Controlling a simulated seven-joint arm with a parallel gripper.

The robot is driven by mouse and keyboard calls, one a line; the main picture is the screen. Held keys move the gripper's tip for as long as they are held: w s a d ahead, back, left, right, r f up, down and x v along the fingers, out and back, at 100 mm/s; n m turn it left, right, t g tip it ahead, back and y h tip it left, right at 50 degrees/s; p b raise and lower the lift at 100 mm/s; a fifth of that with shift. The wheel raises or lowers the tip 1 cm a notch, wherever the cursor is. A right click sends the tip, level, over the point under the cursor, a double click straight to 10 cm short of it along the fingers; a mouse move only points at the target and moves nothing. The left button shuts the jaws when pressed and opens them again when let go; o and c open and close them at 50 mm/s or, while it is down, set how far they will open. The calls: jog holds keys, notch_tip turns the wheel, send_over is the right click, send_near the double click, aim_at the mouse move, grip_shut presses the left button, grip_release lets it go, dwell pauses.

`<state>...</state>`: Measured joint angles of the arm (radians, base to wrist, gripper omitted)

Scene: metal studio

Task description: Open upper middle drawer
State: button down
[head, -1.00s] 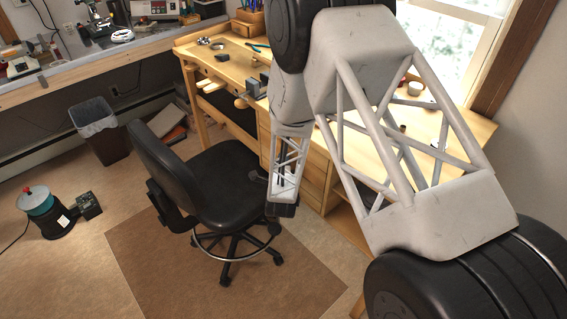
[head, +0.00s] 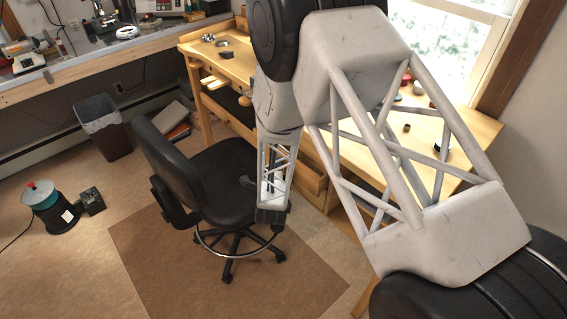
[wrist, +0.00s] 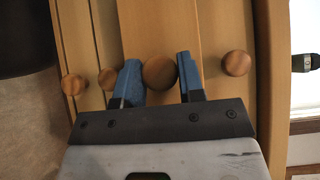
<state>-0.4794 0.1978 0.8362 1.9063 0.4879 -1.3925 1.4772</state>
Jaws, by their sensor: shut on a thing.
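In the wrist view, my gripper (wrist: 158,78) has its two blue-tipped fingers on either side of a large round wooden knob (wrist: 160,73) and is shut on it. The knob sits on a drawer front (wrist: 155,25) that looks nearer to the camera than the fronts beside it. In the head view, a wooden drawer (head: 312,178) stands out from the workbench beside my arm. My fingers and the held knob are hidden there.
More wooden knobs (wrist: 236,63) show on neighbouring fronts. A black swivel chair (head: 210,185) stands close left of my arm, on a brown mat (head: 150,265). Small items lie on the workbench top (head: 240,65). A waste bin (head: 103,130) stands further back.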

jog(key=s+a, duration=1.4)
jog(key=shift+s+a, duration=0.15)
jog(key=c, duration=0.8)
grip_release()
jog(key=shift+o, duration=0.2)
jog(key=shift+s, duration=0.1)
jog(key=s, duration=0.7)
jog(key=shift+s, duration=0.3)
